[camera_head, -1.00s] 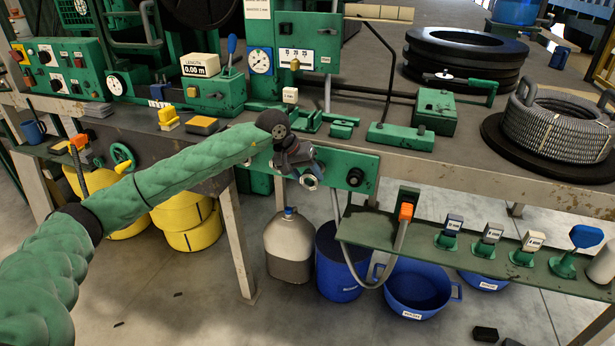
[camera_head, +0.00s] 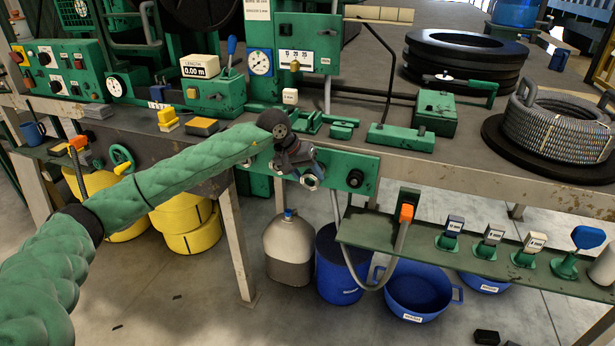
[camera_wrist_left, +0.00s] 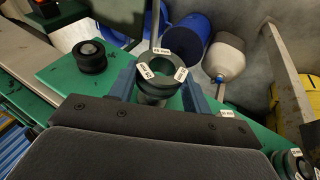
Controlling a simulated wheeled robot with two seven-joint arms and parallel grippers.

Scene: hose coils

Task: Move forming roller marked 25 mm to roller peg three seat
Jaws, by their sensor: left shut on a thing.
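My left gripper (camera_head: 304,171) is at the front of the workbench, beside a green panel (camera_head: 362,164). It is shut on a grey ring-shaped roller (camera_head: 310,183). In the left wrist view the roller (camera_wrist_left: 159,71) sits between the two blue-grey fingers of my left gripper (camera_wrist_left: 162,80), and its white tags appear to read 25 mm. The green panel (camera_wrist_left: 58,75) lies behind it, with a black round part (camera_wrist_left: 90,56) on it, also seen in the head view (camera_head: 355,178). Whether the roller touches a peg is hidden. My right gripper is out of view.
A green shelf (camera_head: 400,243) with several small labelled blocks juts out at the lower right. Another tagged roller (camera_wrist_left: 293,165) shows at the wrist view's lower right corner.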

